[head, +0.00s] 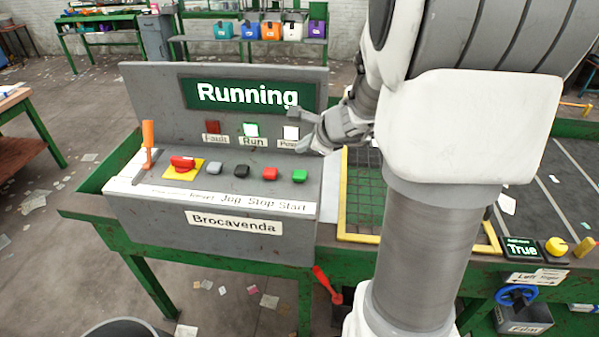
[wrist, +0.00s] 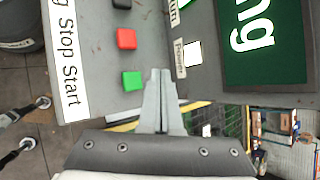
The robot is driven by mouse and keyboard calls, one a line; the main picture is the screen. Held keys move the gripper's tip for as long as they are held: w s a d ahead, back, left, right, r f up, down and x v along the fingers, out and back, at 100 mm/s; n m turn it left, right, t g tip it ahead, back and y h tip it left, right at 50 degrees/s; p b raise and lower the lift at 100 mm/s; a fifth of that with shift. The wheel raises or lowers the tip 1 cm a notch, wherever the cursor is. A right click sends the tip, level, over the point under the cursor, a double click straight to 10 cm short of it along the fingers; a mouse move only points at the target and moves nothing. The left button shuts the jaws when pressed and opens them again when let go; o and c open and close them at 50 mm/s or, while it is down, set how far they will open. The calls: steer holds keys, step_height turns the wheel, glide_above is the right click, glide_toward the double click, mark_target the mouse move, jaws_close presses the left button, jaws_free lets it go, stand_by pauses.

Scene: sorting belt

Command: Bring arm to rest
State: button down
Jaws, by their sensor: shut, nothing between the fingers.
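My gripper (head: 308,133) is in front of the right end of the grey control console (head: 150,87) in the head view, near the lit white lamp (head: 291,132). In the wrist view, my gripper (wrist: 160,75) has its two fingers together with nothing between them. The green start button (wrist: 132,80) and the red stop button (wrist: 126,39) are beside the fingers there, apart from them as far as I can tell. The console screen (head: 248,94) reads "Running". The Run lamp (head: 251,130) glows green; the Fault lamp (head: 212,127) is dark red.
An orange-handled lever (head: 148,140) and a red knob on a yellow plate (head: 183,163) are on the console's left. A yellow-framed mesh guard (head: 357,200) and the dark belt (head: 560,180) lie right of it. A red handle (head: 327,284) projects below. My arm hides part of the belt.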

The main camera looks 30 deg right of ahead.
stand_by(0.4)
steer(key=s+a+r+n+g+y, duration=0.1)
steer(key=s+a+r+n, duration=0.25)
steer(key=a+n, duration=0.3)
steer(key=s+a+r+n+g+y, duration=0.1)
steer(key=s+a+r+n, duration=0.2)
steer(key=s+a+n, duration=0.3)
steer(key=s+a+r+n+g+h, duration=0.1)
steer(key=s+a+n+h, duration=0.1)
steer(key=s+n, duration=1.1)
steer(key=shift+s+r+g+h, duration=0.3)
steer(key=shift+s+r+h, duration=0.1)
steer(key=shift+s+h, duration=0.25)
steer(key=shift+a, duration=0.1)
